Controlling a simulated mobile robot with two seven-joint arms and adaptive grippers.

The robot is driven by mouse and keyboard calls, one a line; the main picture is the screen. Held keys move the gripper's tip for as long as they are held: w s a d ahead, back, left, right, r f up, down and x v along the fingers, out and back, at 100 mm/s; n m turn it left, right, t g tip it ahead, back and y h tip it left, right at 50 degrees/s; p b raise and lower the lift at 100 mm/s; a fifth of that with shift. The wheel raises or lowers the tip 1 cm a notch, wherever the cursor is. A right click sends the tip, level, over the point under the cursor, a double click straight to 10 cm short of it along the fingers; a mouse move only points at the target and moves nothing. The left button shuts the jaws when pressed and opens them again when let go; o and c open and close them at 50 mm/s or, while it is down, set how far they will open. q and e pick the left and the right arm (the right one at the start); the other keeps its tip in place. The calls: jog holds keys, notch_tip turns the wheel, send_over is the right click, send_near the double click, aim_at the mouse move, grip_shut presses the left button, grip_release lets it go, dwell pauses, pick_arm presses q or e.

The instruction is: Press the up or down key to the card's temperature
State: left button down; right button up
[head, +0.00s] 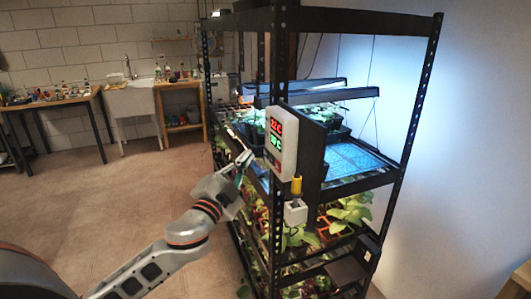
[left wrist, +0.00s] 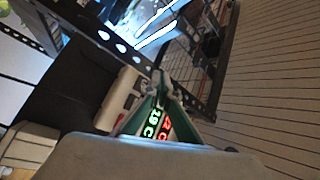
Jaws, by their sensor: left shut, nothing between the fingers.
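A white controller box (head: 281,143) is fixed to the near post of the rack. Its display has red digits (head: 276,125) above green digits (head: 275,141). The red digits look like 22 C in the head view. The green digits (left wrist: 152,122) read 19 C in the left wrist view, seen between the fingers. My left gripper (head: 245,158) is shut and empty, its tips close to the box's left front side. I cannot tell whether they touch. The tips (left wrist: 162,82) also show in the left wrist view. The up and down keys and the card are not clearly visible.
The black rack (head: 350,187) holds plants and trays under lit lamps (head: 318,94). A yellow-topped item (head: 296,185) and a white box (head: 296,212) sit below the controller. A sink (head: 130,98) and benches stand at the back left. The floor at left is clear.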

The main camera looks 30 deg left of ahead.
pick_arm(q)
jog(key=shift+w+d, duration=0.65)
jog(key=shift+w, duration=0.05)
jog(key=shift+w+d, duration=0.1)
jog(key=shift+w, duration=0.05)
dwell(1.0)
jog(key=shift+w+d+p, duration=0.2)
jog(key=shift+p, duration=0.1)
jog(key=shift+w+d, duration=0.2)
jog(key=shift+w, duration=0.05)
dwell(0.7)
jog(key=shift+s, duration=0.1)
jog(key=shift+s+a, duration=0.5)
jog(key=s+a, duration=0.3)
jog(key=shift+s+a+p, duration=0.15)
jog(key=shift+s+p, duration=0.15)
jog(key=shift+s, duration=0.1)
dwell(0.4)
